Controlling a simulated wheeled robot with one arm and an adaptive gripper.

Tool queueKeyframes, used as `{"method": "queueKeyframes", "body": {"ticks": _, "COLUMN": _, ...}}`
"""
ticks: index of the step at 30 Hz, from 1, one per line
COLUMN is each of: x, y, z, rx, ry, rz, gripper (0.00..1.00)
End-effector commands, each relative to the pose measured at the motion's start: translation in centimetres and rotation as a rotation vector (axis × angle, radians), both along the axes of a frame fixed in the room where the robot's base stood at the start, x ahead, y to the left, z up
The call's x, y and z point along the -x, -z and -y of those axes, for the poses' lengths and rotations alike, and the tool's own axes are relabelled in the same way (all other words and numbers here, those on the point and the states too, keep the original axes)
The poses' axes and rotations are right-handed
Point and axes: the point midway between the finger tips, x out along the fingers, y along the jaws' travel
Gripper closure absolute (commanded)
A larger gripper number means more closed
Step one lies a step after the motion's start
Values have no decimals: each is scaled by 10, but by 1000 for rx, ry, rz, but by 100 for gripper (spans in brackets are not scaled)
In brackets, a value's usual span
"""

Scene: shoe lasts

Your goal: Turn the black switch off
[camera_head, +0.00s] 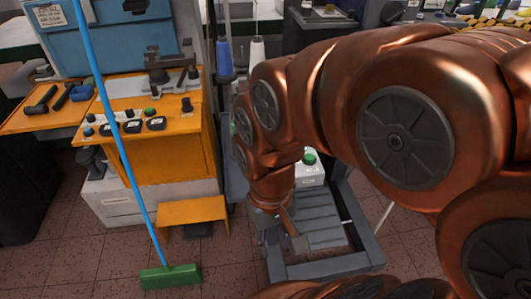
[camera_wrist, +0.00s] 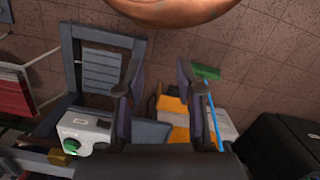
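A black knob (camera_head: 186,104) stands at the right of the control panel on the orange machine (camera_head: 170,160) in the head view. Several other small knobs and black dials (camera_head: 132,126) sit to its left. I cannot tell which control is the black switch, or its position. My gripper (camera_head: 287,233) points down over the floor, right of the orange machine and well apart from the panel. In the wrist view my gripper (camera_wrist: 161,78) shows two separated fingers with nothing between them. The panel controls cannot be made out in that view.
A broom with a blue handle (camera_head: 120,145) and green head (camera_head: 170,276) leans across the orange machine. A grey metal frame (camera_head: 325,268) stands under my arm. A white box with a green knob (camera_wrist: 78,124) is near it. Hammers (camera_head: 60,98) lie on the left shelf.

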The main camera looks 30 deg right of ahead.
Motion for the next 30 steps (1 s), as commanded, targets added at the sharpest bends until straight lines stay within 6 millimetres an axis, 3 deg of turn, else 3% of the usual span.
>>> {"method": "queueKeyframes", "body": {"ticks": 5, "x": -45, "y": -16, "z": 10, "rx": -33, "ry": 303, "rz": -3, "gripper": 64}}
{"method": "queueKeyframes", "body": {"ticks": 10, "x": -94, "y": -26, "z": 33, "rx": -72, "ry": 650, "rz": -18, "gripper": 64}}
{"method": "queueKeyframes", "body": {"ticks": 18, "x": -161, "y": -33, "z": 102, "rx": -144, "ry": 1221, "rz": -62, "gripper": 64}}
{"method": "queueKeyframes", "body": {"ticks": 24, "x": -190, "y": -30, "z": 163, "rx": -195, "ry": 1595, "rz": -108, "gripper": 64}}
{"method": "queueKeyframes", "body": {"ticks": 30, "x": -200, "y": -26, "z": 201, "rx": -224, "ry": 1803, "rz": -137, "gripper": 64}}
